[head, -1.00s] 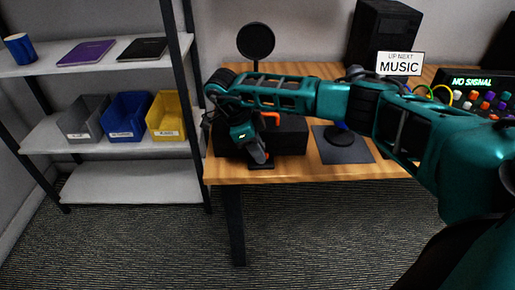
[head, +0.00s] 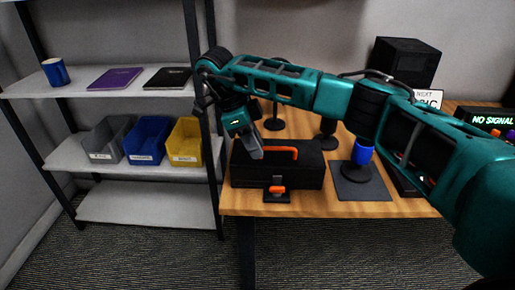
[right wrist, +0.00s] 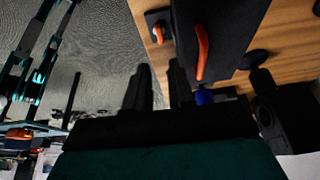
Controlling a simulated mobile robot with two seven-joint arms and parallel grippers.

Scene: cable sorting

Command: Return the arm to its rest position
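My right arm reaches across the table from the right in the head view, with its elbow bent and its forearm hanging down at the left. My right gripper (head: 254,148) points down at the left part of a black case with an orange handle (head: 268,151). In the right wrist view the two dark fingers of the right gripper (right wrist: 158,85) stand apart with nothing between them. The case's orange handle (right wrist: 201,52) shows to the right of them. I do not see my left gripper in the head view.
A small black base with an orange part (head: 277,191) sits before the case at the wooden table's (head: 375,209) front edge. A blue object (head: 362,152) stands over a dark mat (head: 362,185). Left, a shelf holds a grey bin (head: 103,143), blue bin (head: 147,140) and yellow bin (head: 184,142).

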